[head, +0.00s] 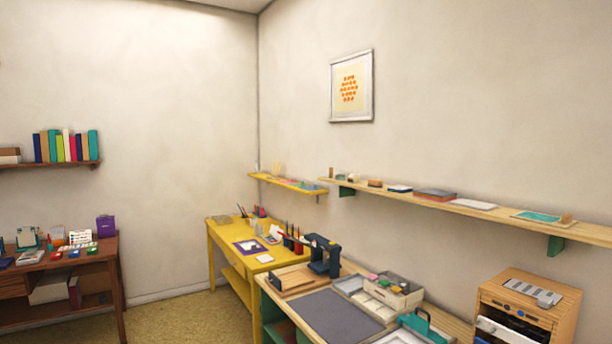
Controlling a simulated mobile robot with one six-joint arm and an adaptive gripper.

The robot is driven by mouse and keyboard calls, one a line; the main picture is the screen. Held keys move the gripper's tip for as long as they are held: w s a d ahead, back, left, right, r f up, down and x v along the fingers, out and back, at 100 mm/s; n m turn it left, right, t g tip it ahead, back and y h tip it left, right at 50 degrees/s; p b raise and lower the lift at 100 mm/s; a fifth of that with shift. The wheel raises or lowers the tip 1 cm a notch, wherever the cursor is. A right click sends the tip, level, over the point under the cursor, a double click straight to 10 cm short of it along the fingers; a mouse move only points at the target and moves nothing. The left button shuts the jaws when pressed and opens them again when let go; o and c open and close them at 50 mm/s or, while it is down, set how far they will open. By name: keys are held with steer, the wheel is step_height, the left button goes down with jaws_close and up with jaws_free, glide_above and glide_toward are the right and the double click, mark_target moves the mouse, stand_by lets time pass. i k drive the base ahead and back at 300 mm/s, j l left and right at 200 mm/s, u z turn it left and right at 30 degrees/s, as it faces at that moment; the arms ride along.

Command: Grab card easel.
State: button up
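I cannot tell for certain which object is the card easel. On the brown desk (118,275) at the far left, a small teal stand-like object (27,238) stands upright near the back. Beside it is a pale upright piece with a white front (80,238). Both are small and their details are unclear. My gripper is not in view.
A purple box (106,225) stands on the brown desk. A yellow desk (222,240) fills the corner. A workbench at the front holds a dark mat (337,318), trays and a dark press (322,256). Open floor (185,315) lies between the desks.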

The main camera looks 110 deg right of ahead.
mark_target(277, 166)
steer(key=z, duration=3.35)
steer(key=i+j+u, duration=0.25)
steer(key=i, duration=0.3)
steer(key=i+u, duration=0.25)
steer(key=i, duration=2.3)
steer(key=i+j+z, duration=0.2)
steer(key=i+z, duration=0.2)
steer(key=i, duration=0.25)
steer(key=i+j+z, duration=0.4)
steer(key=i, duration=0.25)
steer(key=i+j+z, duration=0.35)
steer(key=i+j, duration=0.2)
